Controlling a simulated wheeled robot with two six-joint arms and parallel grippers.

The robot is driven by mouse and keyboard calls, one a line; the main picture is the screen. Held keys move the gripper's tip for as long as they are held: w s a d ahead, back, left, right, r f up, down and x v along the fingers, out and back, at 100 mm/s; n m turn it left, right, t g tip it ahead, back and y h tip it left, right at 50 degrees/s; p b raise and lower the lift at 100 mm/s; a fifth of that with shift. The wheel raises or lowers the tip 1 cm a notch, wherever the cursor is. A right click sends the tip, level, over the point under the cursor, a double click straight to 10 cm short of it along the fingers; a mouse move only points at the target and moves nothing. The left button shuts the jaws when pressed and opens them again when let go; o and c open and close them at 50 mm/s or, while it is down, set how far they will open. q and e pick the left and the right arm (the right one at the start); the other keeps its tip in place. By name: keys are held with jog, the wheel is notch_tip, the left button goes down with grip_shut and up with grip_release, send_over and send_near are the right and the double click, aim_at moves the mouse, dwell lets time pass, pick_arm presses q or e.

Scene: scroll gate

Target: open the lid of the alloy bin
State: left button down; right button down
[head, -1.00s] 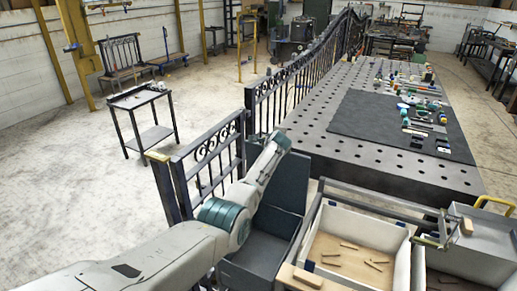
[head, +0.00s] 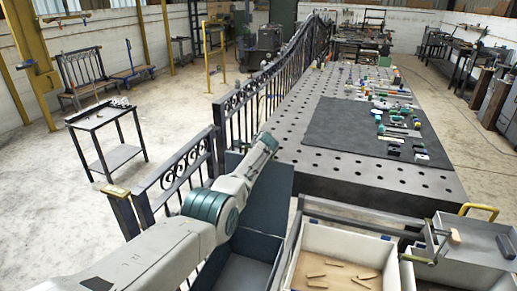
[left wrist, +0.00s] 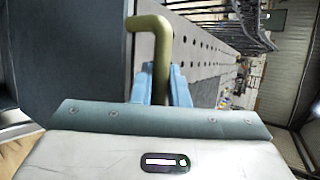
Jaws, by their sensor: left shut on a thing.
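A dark blue-grey bin (head: 243,275) stands at the bottom centre of the head view, left of a white bin. Its dark lid (head: 265,205) is tilted up at the bin's far side, and part of the inside shows. My left arm reaches over it, with its wrist end at the lid's top edge; the fingers are hidden there. In the left wrist view, my left gripper (left wrist: 161,88) has its blue fingers closed on a yellow bent handle (left wrist: 162,50). A dark panel, apparently the lid (left wrist: 65,55), fills the left. I cannot read any bin label. My right gripper is out of view.
The white bin (head: 384,250) holds several wooden pieces. A grey bin (head: 480,235) with a yellow handle stands at the right. The perforated bench (head: 340,175) lies beyond, with tools on a dark mat. An iron gate (head: 245,115) runs along the left; a small table (head: 105,115) stands in open floor.

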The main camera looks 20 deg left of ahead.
pick_arm(q)
jog(key=shift+f, duration=0.1)
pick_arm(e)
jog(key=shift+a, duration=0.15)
pick_arm(q)
jog(key=c, duration=1.5)
grip_release()
jog(key=shift+c, duration=0.2)
jog(key=shift+o, duration=0.7)
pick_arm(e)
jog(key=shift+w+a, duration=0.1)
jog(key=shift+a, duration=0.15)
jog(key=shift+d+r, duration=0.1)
pick_arm(q)
jog(key=shift+s+d+r+p, duration=0.15)
jog(key=shift+s+r+p, duration=0.15)
jog(key=shift+p, duration=0.2)
jog(key=shift+s+d+r+p, duration=0.25)
jog(key=shift+s+r+p, duration=0.15)
jog(key=shift+s+p, duration=0.15)
jog(key=b+v, duration=0.1)
jog(key=v, duration=0.7)
jog(key=shift+s, duration=0.25)
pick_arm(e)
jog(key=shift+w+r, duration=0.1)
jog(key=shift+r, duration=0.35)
